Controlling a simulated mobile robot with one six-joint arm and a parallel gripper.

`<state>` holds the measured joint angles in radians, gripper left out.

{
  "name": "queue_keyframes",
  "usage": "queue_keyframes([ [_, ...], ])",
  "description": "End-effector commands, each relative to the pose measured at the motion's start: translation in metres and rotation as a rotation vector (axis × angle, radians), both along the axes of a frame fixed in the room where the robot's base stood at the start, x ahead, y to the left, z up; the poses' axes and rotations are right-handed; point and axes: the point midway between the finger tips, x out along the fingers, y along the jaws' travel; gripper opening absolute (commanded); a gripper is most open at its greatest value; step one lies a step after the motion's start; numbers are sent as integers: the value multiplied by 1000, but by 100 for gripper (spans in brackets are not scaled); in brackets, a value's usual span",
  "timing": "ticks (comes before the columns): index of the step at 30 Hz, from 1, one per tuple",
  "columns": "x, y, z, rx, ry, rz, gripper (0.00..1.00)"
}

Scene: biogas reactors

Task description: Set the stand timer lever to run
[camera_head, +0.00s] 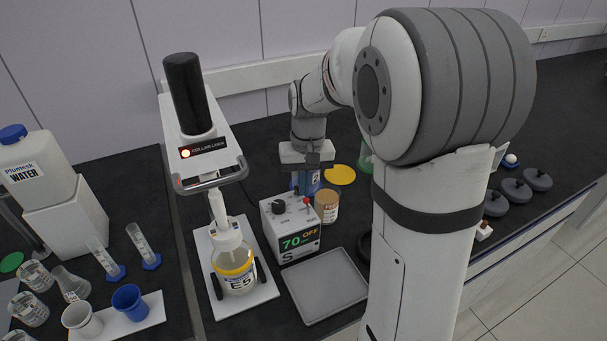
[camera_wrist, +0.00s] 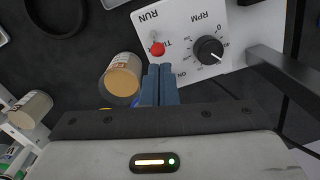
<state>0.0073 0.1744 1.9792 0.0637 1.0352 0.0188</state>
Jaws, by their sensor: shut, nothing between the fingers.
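The stand's control box (camera_head: 291,232) is white, with a display reading "70 OFF". Its timer lever (camera_head: 306,200) has a red tip and stands on the top right of the box. In the wrist view the red lever tip (camera_wrist: 157,49) lies on the side of its base away from the "RUN" label (camera_wrist: 148,14). A black RPM knob (camera_wrist: 208,50) is beside it. My gripper (camera_head: 308,188) is over the back edge of the box. Its blue fingers (camera_wrist: 160,70) are shut and empty, close to the lever; contact cannot be told.
A tan-lidded jar (camera_head: 327,205) stands right of the box and close to my fingers. The stirrer stand (camera_head: 205,140) with a yellow-banded bottle (camera_head: 234,265) is at the left. An empty grey tray (camera_head: 325,285) lies in front. A yellow disc (camera_head: 340,174) lies behind.

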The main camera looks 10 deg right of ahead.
Motion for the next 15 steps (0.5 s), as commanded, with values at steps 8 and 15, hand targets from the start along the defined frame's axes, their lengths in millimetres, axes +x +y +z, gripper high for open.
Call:
queue_keyframes([
  [8, 0, 0, 0, 0, 0, 0, 0],
  [15, -2, 1, -1, 6, -31, 3, 0],
])
